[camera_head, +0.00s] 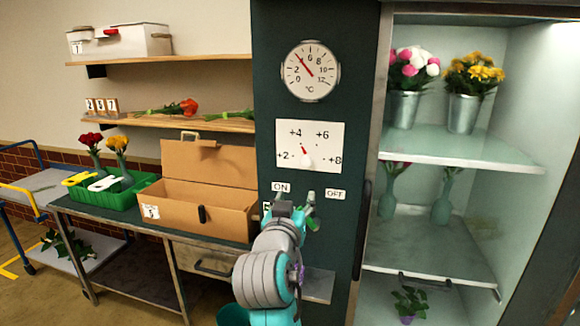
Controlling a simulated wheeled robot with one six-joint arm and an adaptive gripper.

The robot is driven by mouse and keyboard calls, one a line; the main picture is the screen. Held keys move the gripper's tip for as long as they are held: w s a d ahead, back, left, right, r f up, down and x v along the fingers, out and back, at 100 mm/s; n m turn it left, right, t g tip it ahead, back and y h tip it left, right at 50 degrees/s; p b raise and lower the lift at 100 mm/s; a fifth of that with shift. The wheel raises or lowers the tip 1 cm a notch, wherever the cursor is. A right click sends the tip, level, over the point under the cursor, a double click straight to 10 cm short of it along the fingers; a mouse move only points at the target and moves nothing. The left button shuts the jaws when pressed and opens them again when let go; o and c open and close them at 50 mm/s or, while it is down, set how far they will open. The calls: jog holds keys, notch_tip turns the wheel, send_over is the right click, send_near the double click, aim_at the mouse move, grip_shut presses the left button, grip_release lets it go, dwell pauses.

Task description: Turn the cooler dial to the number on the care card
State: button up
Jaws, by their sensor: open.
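The cooler dial plate (323,138) is white, on the dark green panel, with +2, +4, +6 and +8 around a pale knob (306,160). A small red mark above the knob lies just below +4, pointing roughly that way. My gripper (298,205) is in front of the panel, below the dial and apart from it, near the ON label (281,187). It is open, with nothing visible in it.
A round thermometer (311,71) hangs above the dial. The OFF label (335,194) is below right. The lit cooler shelves (440,158) with flowers stand right. Left are a cardboard box (185,213), a green crate (145,181) and number cards (101,105) on a shelf.

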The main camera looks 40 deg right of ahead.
jog(key=m, duration=0.2)
send_near(305, 163)
jog(key=a, duration=0.1)
jog(key=shift+g+h, duration=0.3)
jog(key=x, duration=1)
jog(key=shift+d, duration=0.2)
grip_shut()
